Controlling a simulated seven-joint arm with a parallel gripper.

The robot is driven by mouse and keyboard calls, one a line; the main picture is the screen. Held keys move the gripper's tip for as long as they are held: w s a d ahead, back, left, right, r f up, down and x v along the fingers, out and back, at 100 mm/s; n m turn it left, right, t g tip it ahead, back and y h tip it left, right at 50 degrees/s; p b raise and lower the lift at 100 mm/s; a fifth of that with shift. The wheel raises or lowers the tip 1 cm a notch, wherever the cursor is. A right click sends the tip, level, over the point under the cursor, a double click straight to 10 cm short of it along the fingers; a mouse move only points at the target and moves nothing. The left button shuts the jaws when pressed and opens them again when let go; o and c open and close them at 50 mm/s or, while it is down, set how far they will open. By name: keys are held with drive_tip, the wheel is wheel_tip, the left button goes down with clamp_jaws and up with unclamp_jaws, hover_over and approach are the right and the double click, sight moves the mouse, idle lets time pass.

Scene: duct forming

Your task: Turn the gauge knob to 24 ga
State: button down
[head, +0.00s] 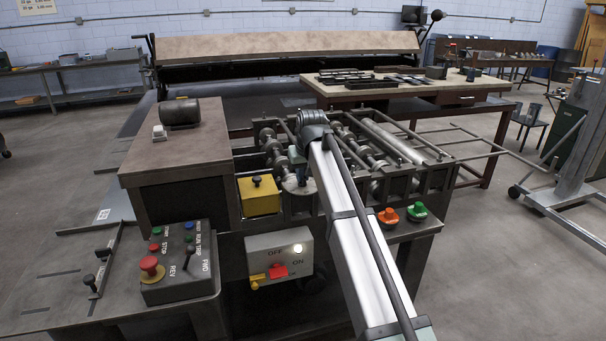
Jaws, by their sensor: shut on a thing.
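My arm reaches up from the bottom of the head view, and its dark wrist joint hangs over the middle of the roll-forming machine (425,228). My gripper (302,181) is small and dark below that joint, partly covered by my pale arm link. It points down at a round light-grey dial (291,186) just right of the yellow box. The gripper is shut on the gauge knob at this dial. The knob itself is hidden by the gripper, and the dial's marks and setting are too small to read.
A yellow box (259,197) with a black knob stands left of the dial. Orange (388,216) and green (417,211) knobs sit to the right. A control box (181,265) and a grey switch box (279,256) are in front. Rollers and bars lie behind my gripper.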

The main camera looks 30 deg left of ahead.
drive_tip(key=c, duration=1.2)
unclamp_jaws()
drive_tip(key=v, duration=1.4)
drive_tip(key=shift+a, duration=0.1)
